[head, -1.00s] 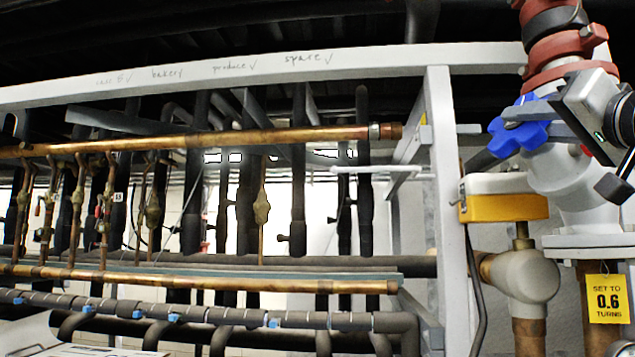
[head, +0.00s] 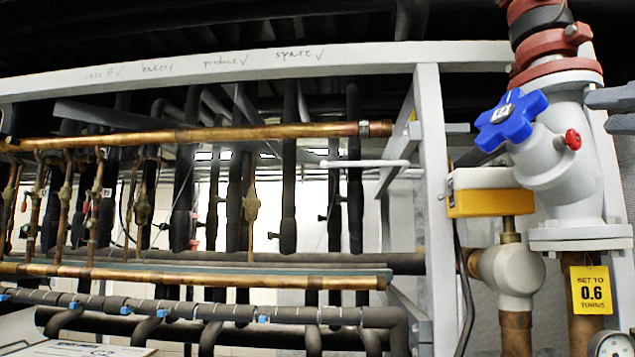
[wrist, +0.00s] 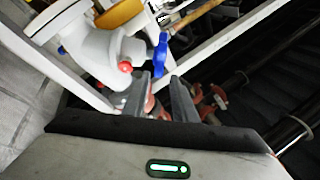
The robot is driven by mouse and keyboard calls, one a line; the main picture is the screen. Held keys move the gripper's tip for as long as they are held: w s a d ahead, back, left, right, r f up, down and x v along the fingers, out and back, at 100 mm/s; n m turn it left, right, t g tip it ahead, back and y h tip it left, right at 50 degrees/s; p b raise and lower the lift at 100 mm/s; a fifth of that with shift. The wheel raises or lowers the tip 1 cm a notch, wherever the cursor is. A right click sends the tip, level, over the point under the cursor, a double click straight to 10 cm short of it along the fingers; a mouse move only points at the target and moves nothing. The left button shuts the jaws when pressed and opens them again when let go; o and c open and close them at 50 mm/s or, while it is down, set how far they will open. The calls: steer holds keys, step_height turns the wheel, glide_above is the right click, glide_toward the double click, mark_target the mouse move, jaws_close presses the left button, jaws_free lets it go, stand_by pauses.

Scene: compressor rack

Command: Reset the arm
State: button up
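My gripper (head: 602,111) is at the right edge of the head view, with only its finger ends showing. In the wrist view my gripper (wrist: 163,82) has its two grey fingers apart, with nothing clearly held between them. The blue handwheel (head: 510,120) on the white valve body (head: 562,165) stands left of my gripper, with a clear gap between them in the head view. The blue handwheel also shows in the wrist view (wrist: 161,55), beyond the fingertips. A small red knob (head: 573,139) sits on the valve's side.
A red-flanged pipe (head: 555,68) rises above the valve. A yellow and white actuator (head: 490,203) and a white frame post (head: 436,200) stand to the left. A yellow "SET TO 0.6 TURNS" tag (head: 592,290) hangs below, above a gauge (head: 612,345). Copper pipes (head: 220,134) fill the left.

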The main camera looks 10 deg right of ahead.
stand_by(0.4)
steer(key=w+a+f+n+g+y, duration=0.1)
steer(key=w+a+f+g, duration=0.3)
steer(key=f, duration=0.4)
steer(key=w+a+f+n+g+y, duration=0.1)
steer(key=w+a+f, duration=0.3)
steer(key=a+f, duration=0.3)
steer(key=w+a+f+n+g+y, duration=0.1)
steer(key=w+a+f+g, duration=0.3)
steer(key=f, duration=0.5)
steer(key=s+a+f+n+g+h, duration=0.1)
steer(key=s+a+f+g, duration=0.15)
steer(key=f, duration=0.65)
steer(key=s+a+f+n+g+h, duration=0.15)
steer(key=a+f, duration=0.25)
steer(key=f, duration=0.6)
steer(key=s+a+f+n+g+h, duration=0.1)
steer(key=s+a+f+g, duration=0.2)
steer(key=f, duration=0.6)
step_height(320, 180, up, 20)
steer(key=p, duration=2)
steer(key=shift+d, duration=0.15)
